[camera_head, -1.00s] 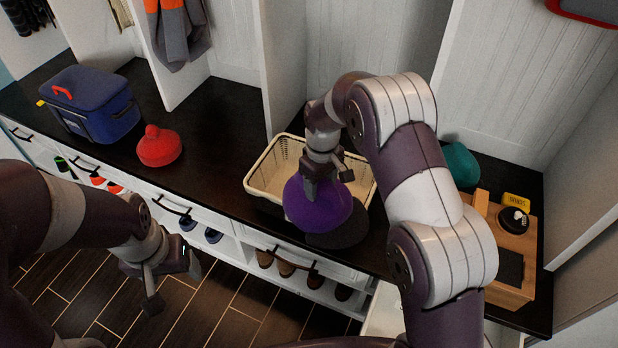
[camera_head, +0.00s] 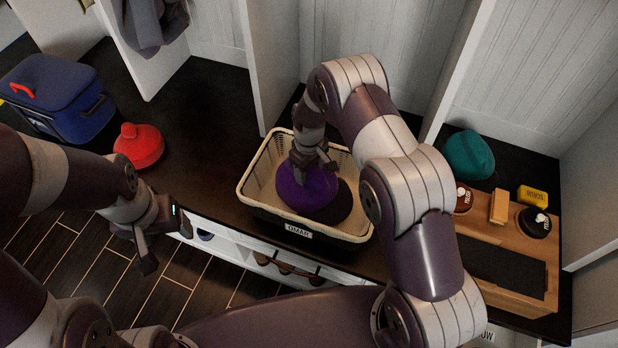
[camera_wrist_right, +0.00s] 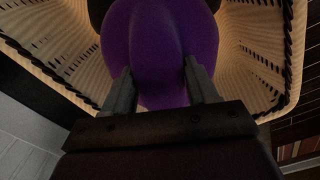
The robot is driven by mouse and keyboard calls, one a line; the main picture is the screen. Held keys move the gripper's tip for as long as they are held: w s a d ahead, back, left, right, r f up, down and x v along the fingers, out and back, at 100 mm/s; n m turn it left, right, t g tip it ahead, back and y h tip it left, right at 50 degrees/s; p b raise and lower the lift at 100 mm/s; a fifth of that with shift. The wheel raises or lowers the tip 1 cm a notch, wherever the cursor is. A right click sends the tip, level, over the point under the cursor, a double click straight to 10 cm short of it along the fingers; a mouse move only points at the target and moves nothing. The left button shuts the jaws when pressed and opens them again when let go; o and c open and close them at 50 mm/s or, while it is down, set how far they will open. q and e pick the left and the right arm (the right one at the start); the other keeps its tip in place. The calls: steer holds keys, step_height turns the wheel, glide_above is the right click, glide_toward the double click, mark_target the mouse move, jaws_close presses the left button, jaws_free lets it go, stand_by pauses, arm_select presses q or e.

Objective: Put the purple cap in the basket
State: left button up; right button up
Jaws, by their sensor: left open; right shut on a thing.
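The purple cap (camera_head: 306,188) is inside the outline of the cream basket (camera_head: 251,212) in the head view, with a dark part on its right side. My right gripper (camera_head: 311,172) is shut on the cap from above. In the right wrist view the cap (camera_wrist_right: 160,50) sits between the two fingers of the right gripper (camera_wrist_right: 160,85), and the basket's woven walls (camera_wrist_right: 265,50) show on both sides. I cannot tell whether the cap touches the basket floor. My left gripper (camera_head: 160,250) is open and empty, in front of the bench at the left.
A red hat (camera_head: 139,146) and a blue cooler bag (camera_head: 58,98) are on the dark bench at the left. A teal cap (camera_head: 468,155) and a wooden box (camera_head: 490,232) with brush-like items and a yellow block (camera_head: 533,196) are at the right. Upright partitions stand behind the basket.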

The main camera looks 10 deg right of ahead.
steer(key=shift+s+f+b, duration=0.15)
steer(key=shift+f+b, duration=0.15)
steer(key=shift+f, duration=1.8)
steer(key=o, duration=1.4)
step_height(320, 180, up, 12)
steer(key=shift+r+p, duration=0.1)
steer(key=shift+p, duration=0.55)
steer(key=s+d+r+m, duration=0.2)
steer(key=s+r, duration=0.2)
steer(key=s, duration=0.3)
steer(key=s+d+r+m+t, duration=0.1)
steer(key=s+r+m, duration=0.1)
steer(key=s+r, duration=0.3)
steer(key=s+d+r+m, duration=0.2)
steer(key=s+r, duration=0.2)
steer(key=s, duration=0.5)
steer(key=shift+s+d+r, duration=0.1)
steer(key=shift+d+r, duration=0.15)
steer(key=shift+d, duration=0.05)
